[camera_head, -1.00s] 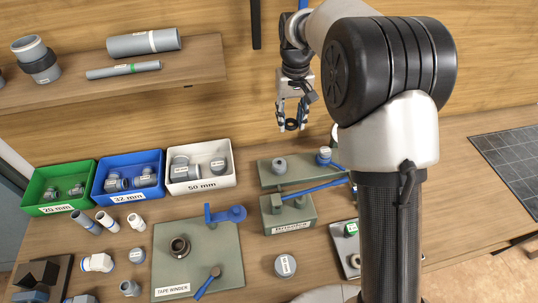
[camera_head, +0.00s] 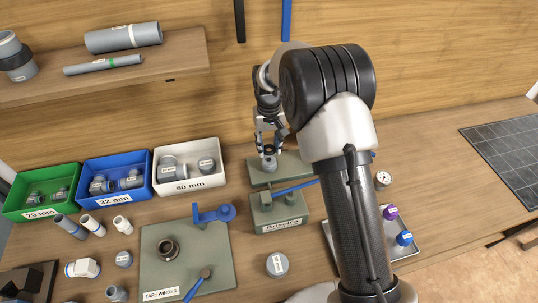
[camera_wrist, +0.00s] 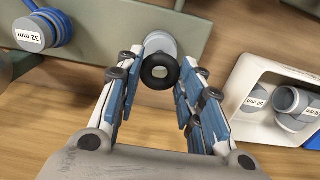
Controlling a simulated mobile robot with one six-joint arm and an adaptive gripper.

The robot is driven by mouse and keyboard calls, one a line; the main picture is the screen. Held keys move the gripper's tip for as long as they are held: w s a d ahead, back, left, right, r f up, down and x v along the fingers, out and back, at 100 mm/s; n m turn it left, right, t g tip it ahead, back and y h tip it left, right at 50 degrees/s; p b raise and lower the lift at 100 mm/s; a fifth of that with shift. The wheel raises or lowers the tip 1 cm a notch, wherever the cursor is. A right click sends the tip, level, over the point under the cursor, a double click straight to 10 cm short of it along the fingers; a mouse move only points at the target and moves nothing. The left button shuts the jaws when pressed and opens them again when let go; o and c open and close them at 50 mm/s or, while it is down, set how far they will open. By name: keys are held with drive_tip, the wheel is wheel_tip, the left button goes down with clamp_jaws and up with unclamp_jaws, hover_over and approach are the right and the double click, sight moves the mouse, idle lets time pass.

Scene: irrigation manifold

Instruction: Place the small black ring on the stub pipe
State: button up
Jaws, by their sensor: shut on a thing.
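The small black ring (camera_wrist: 160,70) is held between the fingertips of my gripper (camera_wrist: 158,75) in the wrist view. In the head view my gripper (camera_head: 269,147) is over the back green plate (camera_head: 256,178). The grey stub pipe (camera_wrist: 160,42) stands on that plate (camera_wrist: 110,25) and shows partly behind the ring in the wrist view. In the head view the stub pipe (camera_head: 269,164) is directly below the ring (camera_head: 269,150). The ring looks slightly off the pipe's centre in the wrist view. I cannot tell whether they touch.
A white 50 mm bin (camera_head: 191,183) stands left of the plate, with blue (camera_head: 117,200) and green (camera_head: 42,206) bins beyond. A blue-handled fixture (camera_head: 280,212) is in front. A blue coil with a 32 mm tag (camera_wrist: 45,30) shares the plate.

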sight(269, 159)
drive_tip(key=shift+f+b, duration=0.4)
drive_tip(key=shift+f, duration=1.75)
drive_tip(key=shift+f, duration=0.25)
drive_tip(key=o, duration=0.7)
drive_tip(key=shift+r, duration=0.1)
